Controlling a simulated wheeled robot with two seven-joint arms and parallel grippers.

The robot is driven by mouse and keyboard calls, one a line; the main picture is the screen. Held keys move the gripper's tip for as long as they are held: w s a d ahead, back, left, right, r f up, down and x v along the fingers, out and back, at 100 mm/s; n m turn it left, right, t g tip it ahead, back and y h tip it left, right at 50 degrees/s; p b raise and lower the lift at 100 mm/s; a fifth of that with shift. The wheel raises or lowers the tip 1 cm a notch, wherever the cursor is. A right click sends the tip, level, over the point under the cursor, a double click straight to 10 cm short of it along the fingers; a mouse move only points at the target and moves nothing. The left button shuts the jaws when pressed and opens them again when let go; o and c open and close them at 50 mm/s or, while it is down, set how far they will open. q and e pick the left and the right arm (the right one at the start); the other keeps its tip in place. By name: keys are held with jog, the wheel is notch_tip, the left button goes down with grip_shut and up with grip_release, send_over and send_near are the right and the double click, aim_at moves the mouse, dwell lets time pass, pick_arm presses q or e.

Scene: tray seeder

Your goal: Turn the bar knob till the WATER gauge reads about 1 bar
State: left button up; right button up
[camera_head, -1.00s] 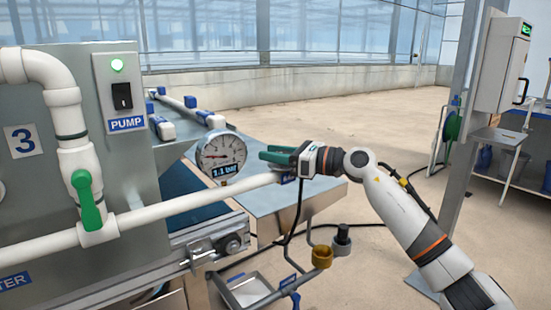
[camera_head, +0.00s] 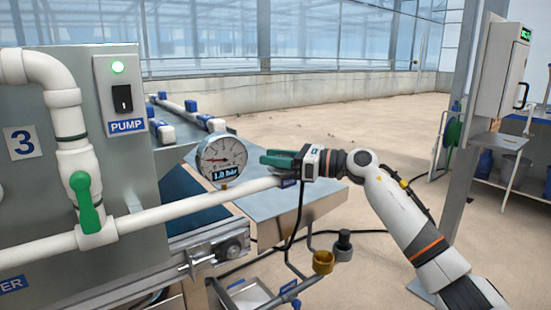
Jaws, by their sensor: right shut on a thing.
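The round white WATER gauge (camera_head: 221,158) stands above the white pipe, and its digital readout shows 1.0 bar. Its red needle points to the left side of the dial. My right gripper (camera_head: 281,161) comes in from the right, just right of the gauge near the pipe's end. A small blue label sits just under the gripper. My left gripper is not in view.
A green-handled valve (camera_head: 86,203) sits on the white pipe (camera_head: 165,210) at left. The PUMP switch box (camera_head: 120,95) has a lit green lamp. The floor behind is open.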

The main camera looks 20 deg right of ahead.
jog(key=o, duration=1)
jog(key=shift+d, duration=0.1)
jog(key=v, duration=1.2)
